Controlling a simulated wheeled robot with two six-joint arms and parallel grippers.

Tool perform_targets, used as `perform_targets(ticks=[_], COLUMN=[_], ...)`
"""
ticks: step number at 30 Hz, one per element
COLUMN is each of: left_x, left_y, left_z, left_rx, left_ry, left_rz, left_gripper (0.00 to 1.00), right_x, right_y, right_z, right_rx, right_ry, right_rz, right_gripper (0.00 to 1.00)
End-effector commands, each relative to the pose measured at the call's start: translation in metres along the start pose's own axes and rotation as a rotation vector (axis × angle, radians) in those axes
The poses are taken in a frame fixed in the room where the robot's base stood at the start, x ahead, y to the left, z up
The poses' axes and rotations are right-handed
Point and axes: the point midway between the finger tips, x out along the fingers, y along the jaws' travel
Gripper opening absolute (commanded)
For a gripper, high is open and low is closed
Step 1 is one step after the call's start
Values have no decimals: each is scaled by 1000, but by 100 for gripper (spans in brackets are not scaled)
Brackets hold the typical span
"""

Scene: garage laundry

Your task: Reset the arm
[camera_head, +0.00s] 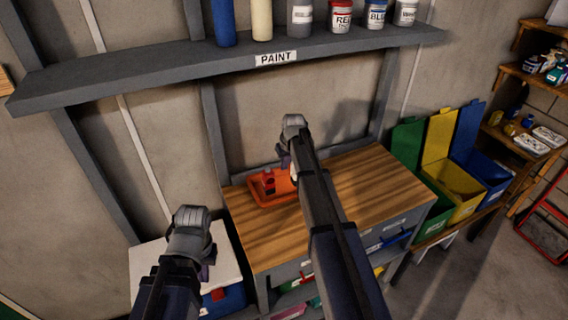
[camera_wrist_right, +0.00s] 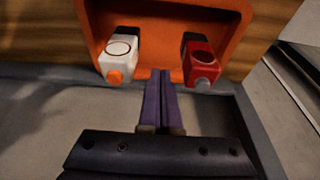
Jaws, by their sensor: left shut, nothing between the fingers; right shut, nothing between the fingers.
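My right arm reaches over the wooden workbench (camera_head: 370,190) in the head view, with the right gripper (camera_head: 284,160) above an orange tray (camera_head: 266,200). In the right wrist view the right gripper (camera_wrist_right: 160,75) is shut and empty, its purple fingers together. They lie between a white bottle with an orange cap (camera_wrist_right: 119,52) and a red bottle with a grey cap (camera_wrist_right: 201,60), both in the tray. My left gripper (camera_head: 206,274) is at the lower left of the head view, shut, near a white-topped unit (camera_head: 150,265).
A grey shelf marked PAINT (camera_head: 150,80) with bottles and paint cans runs along the wall above. Green, yellow (camera_head: 455,185) and blue bins stand right of the bench. Wooden shelves (camera_head: 525,140) hold supplies at far right. The bench's right part is clear.

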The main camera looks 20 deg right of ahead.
Motion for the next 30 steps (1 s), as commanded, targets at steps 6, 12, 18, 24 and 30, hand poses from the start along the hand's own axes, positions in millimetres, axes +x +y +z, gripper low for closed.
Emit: perform_targets(ticks=[6, 12, 18, 24, 30], left_x=[1, 1, 1, 1, 6], left_y=[0, 0, 0, 0, 1], left_z=[0, 0, 0, 0, 0], left_rx=[0, 0, 0, 0, 0], left_ry=[0, 0, 0, 0, 0], left_rz=[0, 0, 0, 0, 0], left_gripper=[0, 0, 0, 0, 0], right_x=[0, -14, -41, -66, -66], right_y=[-1, -36, -94, -130, -182], right_z=[2, 56, 161, 253, 273], right_rx=[0, 10, 41, 71, -59], right_ry=[-1, -42, -131, -210, -271], right_rz=[0, -5, -4, 11, 28], right_gripper=[0, 0, 0, 0, 0])
